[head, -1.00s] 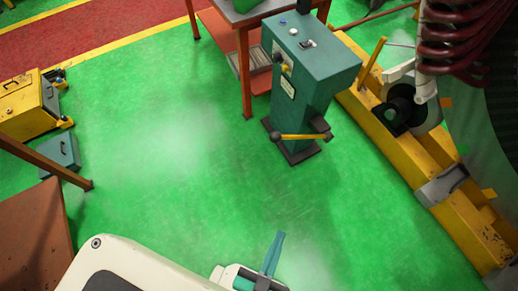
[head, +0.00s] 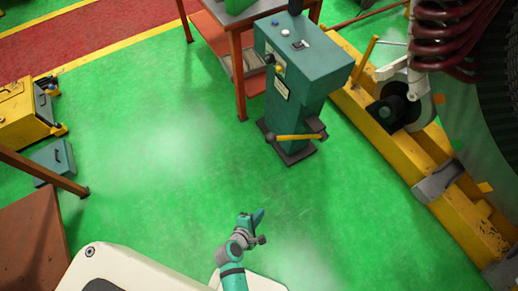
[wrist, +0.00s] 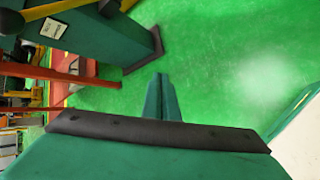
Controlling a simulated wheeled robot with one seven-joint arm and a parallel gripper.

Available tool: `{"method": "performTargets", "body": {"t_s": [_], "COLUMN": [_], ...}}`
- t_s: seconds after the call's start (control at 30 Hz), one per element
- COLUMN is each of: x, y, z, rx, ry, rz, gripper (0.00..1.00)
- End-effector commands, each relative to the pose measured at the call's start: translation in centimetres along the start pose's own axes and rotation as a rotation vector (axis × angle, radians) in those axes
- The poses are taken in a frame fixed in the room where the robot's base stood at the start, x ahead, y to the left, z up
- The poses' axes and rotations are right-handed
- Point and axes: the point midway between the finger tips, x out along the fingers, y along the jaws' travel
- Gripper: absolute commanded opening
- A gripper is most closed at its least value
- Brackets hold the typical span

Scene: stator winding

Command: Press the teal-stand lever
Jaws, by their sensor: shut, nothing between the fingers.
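The teal stand (head: 299,90) stands upright on a dark base plate on the green floor, right of centre in the head view. Its yellow lever (head: 298,137) sticks out sideways low on the stand, with a dark round knob at its left end.
A red-framed table (head: 240,60) stands behind the stand. A yellow beam (head: 385,140) and a large machine with dark red coils (head: 455,25) are at the right. Yellow and teal boxes stand at the left. The green floor between is clear.

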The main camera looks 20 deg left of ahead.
Motion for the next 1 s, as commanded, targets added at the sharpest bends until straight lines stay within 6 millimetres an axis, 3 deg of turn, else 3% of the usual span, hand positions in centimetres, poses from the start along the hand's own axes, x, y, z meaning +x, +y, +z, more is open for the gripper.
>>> {"method": "performTargets", "body": {"t_s": [0.1, 0.23, 0.4, 0.53, 0.7, 1.0], "x": [1.9, 2.4, 0.5, -1.6, -3.5, -3.8], "y": [3.4, 7.8, 14.1, 17.6, 19.8, 20.1], "z": [-1.5, -2.8, -4.7, -5.9, -6.8, -6.8], "rx": [-0.271, -0.541, -0.799, -0.908, -0.967, -0.975], "ry": [-0.114, -0.275, -0.495, -0.629, -0.719, -0.733], "rz": [0.01, 0.015, 0.015, 0.007, -0.003, -0.008], "gripper": [0.0, 0.0, 0.0, 0.0, 0.0, 0.0]}}
